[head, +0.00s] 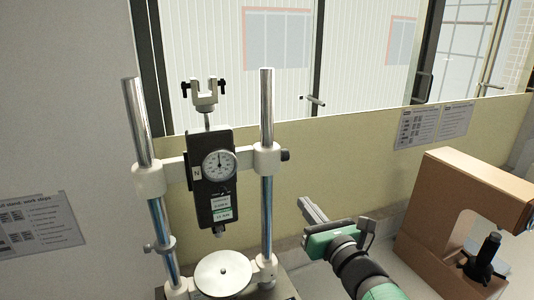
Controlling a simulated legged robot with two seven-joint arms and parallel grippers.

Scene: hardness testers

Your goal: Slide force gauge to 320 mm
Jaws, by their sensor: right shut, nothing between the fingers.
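The force gauge (203,201) is a dark upright box with a round white dial and a small green and white label. It is mounted on a light crossbar between the left column (136,115) and the right column (266,105). Light clamp blocks hold the bar, and a dark knob (285,155) sits on the right block. The round plate (223,273) is below the gauge. My right gripper (306,204) is shut and empty, to the right of the stand and apart from it. My left gripper is out of view. No millimetre scale is readable.
A smaller collar (160,245) with a side knob sits low on the left column. A brown C-shaped frame (450,195) with a black device (487,255) stands at the right. A yellowish wall panel and windows are behind. Instruction sheets hang on the walls.

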